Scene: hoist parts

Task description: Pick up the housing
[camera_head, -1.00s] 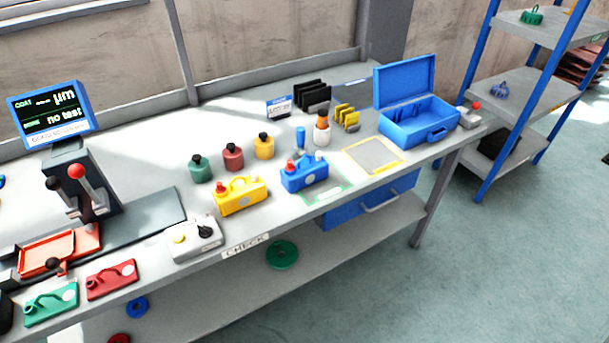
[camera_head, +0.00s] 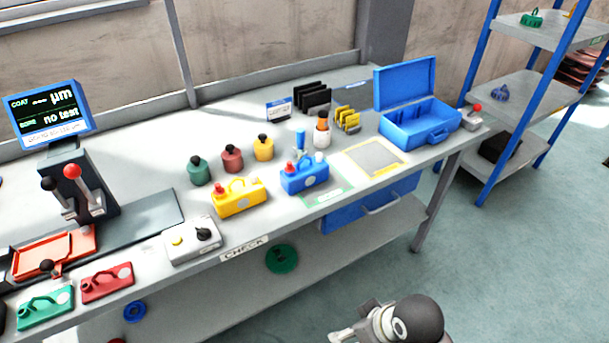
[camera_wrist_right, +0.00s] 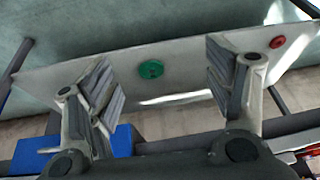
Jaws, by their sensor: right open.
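A yellow housing-like block (camera_head: 238,196) with a red knob stands on the bench. A similar blue block (camera_head: 304,175) with a red knob stands to its right, on a green-edged mat (camera_head: 327,195). The pictures do not show which one is meant as the housing. Flat green (camera_head: 45,307) and red (camera_head: 107,283) handled parts lie at the bench's front left. My right gripper (camera_wrist_right: 160,75) is open and empty in the wrist view, with the lower shelf beyond its fingers. Part of my right arm shows at the bottom of the head view. My left gripper is out of view.
An open blue case (camera_head: 418,133) stands at the bench's right end, beside a yellow-edged mat (camera_head: 372,158). A control box (camera_head: 193,242) sits near the front edge. A green disc (camera_head: 281,259) lies on the lower shelf (camera_head: 225,293). A blue-post rack (camera_head: 513,130) stands right.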

